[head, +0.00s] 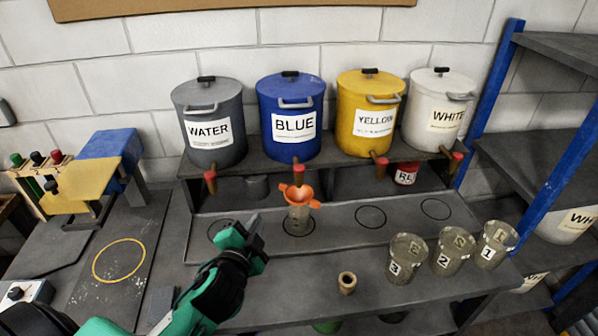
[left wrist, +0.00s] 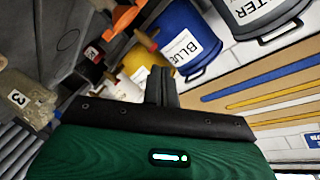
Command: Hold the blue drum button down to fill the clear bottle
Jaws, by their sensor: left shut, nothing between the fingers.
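The blue drum (head: 290,95), labelled BLUE, stands on the rear shelf. Its tap has a red button (head: 299,168) at the front. A clear bottle (head: 298,220) stands below that tap, with an orange funnel (head: 300,196) in its mouth. My left gripper (head: 256,222) is shut and empty, left of the bottle and funnel and lower than the button, apart from them. The left wrist view shows its closed fingers (left wrist: 162,86) in front of the blue drum (left wrist: 190,48), with the orange funnel (left wrist: 124,16) at the top. My right gripper is not in view.
The grey WATER drum (head: 209,120), yellow drum (head: 367,100) and white drum (head: 436,100) share the shelf. Numbered cups (head: 450,252) stand at right on the bench, near a small brown ring (head: 347,283). A yellow-topped control stand (head: 75,185) is at left.

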